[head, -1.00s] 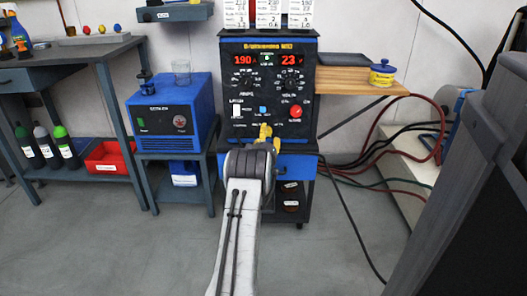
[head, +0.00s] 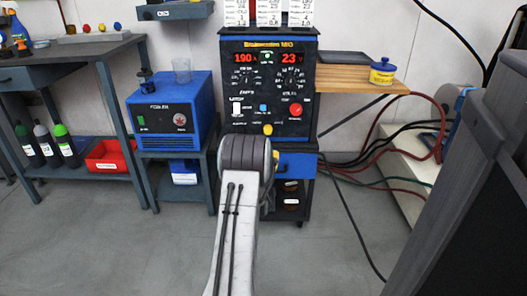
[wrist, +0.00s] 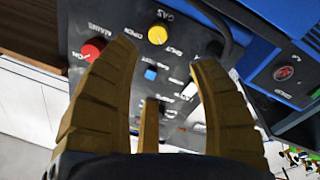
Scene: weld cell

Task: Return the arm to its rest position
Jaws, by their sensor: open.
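My gripper (wrist: 163,58) is open and empty in the wrist view, its tan fingers spread in front of the welder's control panel. In the head view my arm rises from the bottom centre, and its thick joint hides most of the gripper; only a bit of yellow shows at its right side. The welder (head: 268,90) is a dark box with blue trim and red displays reading 190 and 23. Its yellow knob (wrist: 157,34), red knob (wrist: 92,50) and blue button (wrist: 150,74) show beyond the fingers. No touch is visible.
A blue cooler unit (head: 172,113) with a clear cup (head: 182,71) on it stands left of the welder. Cables (head: 375,170) run along the right. The grey floor (head: 120,240) at left is clear.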

